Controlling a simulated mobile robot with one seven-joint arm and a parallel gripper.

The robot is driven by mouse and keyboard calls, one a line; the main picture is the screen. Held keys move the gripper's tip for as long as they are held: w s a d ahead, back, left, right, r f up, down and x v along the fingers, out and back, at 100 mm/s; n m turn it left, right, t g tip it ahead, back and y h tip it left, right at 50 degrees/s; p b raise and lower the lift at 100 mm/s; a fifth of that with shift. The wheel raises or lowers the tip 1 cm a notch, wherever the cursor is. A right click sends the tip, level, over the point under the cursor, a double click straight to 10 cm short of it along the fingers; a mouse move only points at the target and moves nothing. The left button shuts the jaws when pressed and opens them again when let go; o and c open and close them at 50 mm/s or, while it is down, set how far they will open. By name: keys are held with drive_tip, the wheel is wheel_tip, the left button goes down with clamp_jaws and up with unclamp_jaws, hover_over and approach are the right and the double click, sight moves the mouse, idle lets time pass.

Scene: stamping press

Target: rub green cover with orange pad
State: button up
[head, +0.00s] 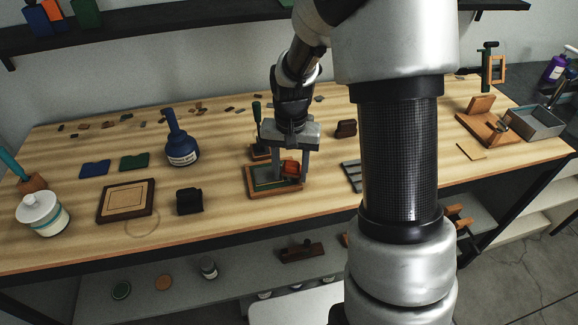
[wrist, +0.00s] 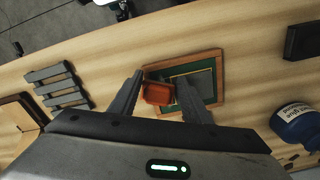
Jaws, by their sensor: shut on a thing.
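My gripper (head: 291,166) is shut on the orange pad (head: 291,169), a small orange-red block. In the wrist view the orange pad (wrist: 158,94) sits between the two fingers (wrist: 160,85). Just beneath is a wooden frame (head: 255,194) holding a green surface, which looks like the green cover (head: 262,184). The pad is over the frame's right part in the head view. I cannot tell whether it touches the cover.
A blue bottle (head: 182,142) and a black block (head: 189,201) stand to the left. A grey slatted rack (head: 352,176) lies to the right, partly behind my arm. Bare tabletop lies in front of the frame.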

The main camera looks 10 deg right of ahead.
drive_tip(key=shift+s+f, duration=0.3)
drive_tip(key=shift+s, duration=0.3)
wheel_tip(320, 180, up, 6)
drive_tip(key=p, duration=0.4)
drive_tip(key=shift+w+r, duration=0.2)
drive_tip(key=shift+w, duration=0.05)
drive_tip(key=shift+r+p, duration=1.35)
drive_tip(key=shift+r, duration=0.2)
